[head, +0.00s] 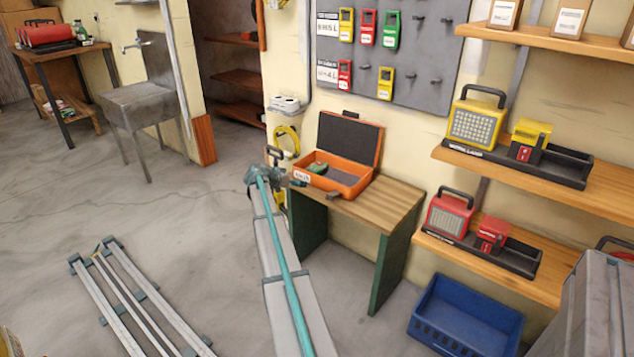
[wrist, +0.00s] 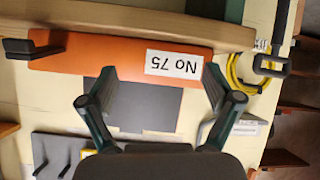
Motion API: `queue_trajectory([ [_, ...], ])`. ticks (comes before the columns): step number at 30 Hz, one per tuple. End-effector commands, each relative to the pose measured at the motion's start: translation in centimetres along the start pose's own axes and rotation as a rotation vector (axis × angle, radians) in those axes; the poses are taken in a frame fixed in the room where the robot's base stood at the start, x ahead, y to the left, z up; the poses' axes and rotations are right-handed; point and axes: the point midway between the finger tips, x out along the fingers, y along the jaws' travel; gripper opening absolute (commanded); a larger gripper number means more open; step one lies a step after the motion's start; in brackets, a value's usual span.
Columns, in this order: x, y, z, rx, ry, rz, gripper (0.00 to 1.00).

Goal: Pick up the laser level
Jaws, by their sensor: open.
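A small green item with a reddish part (head: 318,168) lies in the open orange case (head: 352,188) on the small wooden table; it may be the laser level, but it is too small to tell. The case's lid stands up at the back, and its front carries a white "No 75" label (wrist: 174,65). My gripper (head: 284,178) is at the case's front left in the head view. In the wrist view its two dark green fingers (wrist: 154,88) are spread apart and empty, with the orange front beyond them. The small item does not show there.
The wooden table (head: 390,208) has free room right of the case. Shelves at right hold a yellow lamp (head: 477,123) and a red lamp (head: 449,214) in black trays. A blue crate (head: 465,318) stands on the floor. A pegboard (head: 425,60) hangs above.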

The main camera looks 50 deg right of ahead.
Motion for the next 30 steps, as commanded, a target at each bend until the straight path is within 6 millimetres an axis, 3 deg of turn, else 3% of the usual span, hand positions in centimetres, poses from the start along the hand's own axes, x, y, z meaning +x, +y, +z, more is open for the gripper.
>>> queue_trajectory([
  [1,1.0,-0.3,-2.5,0.059,0.042,0.008,0.9],
  [3,1.2,-0.2,-4.9,0.123,0.086,0.012,0.9],
  [7,1.6,0.1,-7.0,0.181,0.126,0.016,0.9],
  [18,6.1,0.2,-7.7,0.187,0.128,0.016,0.9],
  [26,7.6,0.3,-7.7,0.186,0.128,0.015,0.9],
  [30,9.5,0.2,-7.7,0.186,0.127,0.016,0.9],
])
